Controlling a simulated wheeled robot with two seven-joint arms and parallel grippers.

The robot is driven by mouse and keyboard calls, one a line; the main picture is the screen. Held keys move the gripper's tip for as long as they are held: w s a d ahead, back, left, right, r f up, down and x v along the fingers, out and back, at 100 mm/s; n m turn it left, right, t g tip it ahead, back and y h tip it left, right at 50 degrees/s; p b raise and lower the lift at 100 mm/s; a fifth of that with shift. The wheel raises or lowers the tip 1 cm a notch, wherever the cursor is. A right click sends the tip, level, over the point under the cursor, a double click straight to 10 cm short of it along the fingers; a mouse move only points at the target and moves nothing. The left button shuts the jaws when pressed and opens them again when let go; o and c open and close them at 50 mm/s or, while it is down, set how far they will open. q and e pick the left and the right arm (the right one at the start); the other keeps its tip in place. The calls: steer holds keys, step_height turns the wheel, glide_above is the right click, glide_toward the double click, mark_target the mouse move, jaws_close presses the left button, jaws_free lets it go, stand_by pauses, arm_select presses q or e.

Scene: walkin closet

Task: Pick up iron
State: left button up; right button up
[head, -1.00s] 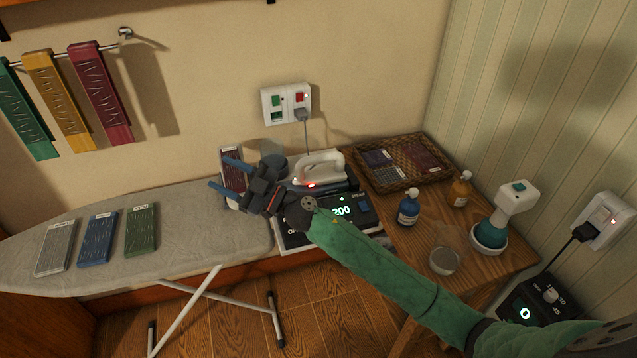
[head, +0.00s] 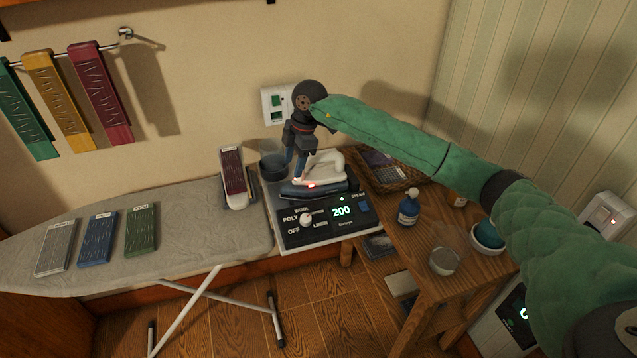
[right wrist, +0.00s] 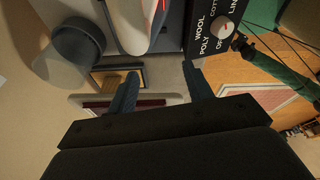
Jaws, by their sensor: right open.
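The iron (head: 325,167), white with a dark base and a small red light, rests on the control station (head: 295,232), whose display reads 200. My right gripper (head: 295,173) points down at the iron's left end, its blue fingers apart with nothing seen between them. In the head view it overlaps the iron's left edge; I cannot tell whether they touch. In the right wrist view, part of the iron (right wrist: 146,18) shows at the top, beyond the fingers (right wrist: 158,82) rather than between them. My left gripper is not in view.
A dark cup (head: 272,166) stands left of the gripper. A wicker basket (head: 395,180), a blue bottle (head: 409,208) and a glass (head: 444,262) stand on the wooden table to the right.

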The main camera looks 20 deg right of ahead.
mark_target(319, 162)
steer(key=d+h, duration=0.1)
steer(key=d, duration=0.1)
steer(key=w+d+r+m+h, duration=0.1)
steer(key=d, duration=0.1)
steer(key=w+d+r, duration=0.1)
steer(key=d, duration=0.1)
steer(key=shift+d+r+m+h, duration=0.2)
steer(key=shift+d+m+h, duration=0.15)
steer(key=shift+m+h, duration=0.05)
steer(key=shift+d+f, duration=0.1)
steer(key=shift+d, duration=0.1)
steer(key=shift+f+p, duration=0.5)
steer(key=shift+f, duration=0.6)
steer(key=shift+d+f+p, duration=0.15)
steer(key=shift+f+p, duration=0.1)
steer(key=shift+p, duration=0.25)
steer(key=f+p, duration=0.2)
steer(key=f, duration=0.1)
steer(key=shift+w+d+f+p, duration=0.25)
steer(key=shift+f+p, duration=0.1)
steer(key=shift+p, duration=0.05)
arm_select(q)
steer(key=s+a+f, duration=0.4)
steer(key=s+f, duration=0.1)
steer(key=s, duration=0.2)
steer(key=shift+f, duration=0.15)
arm_select(e)
steer(key=shift+f, duration=0.55)
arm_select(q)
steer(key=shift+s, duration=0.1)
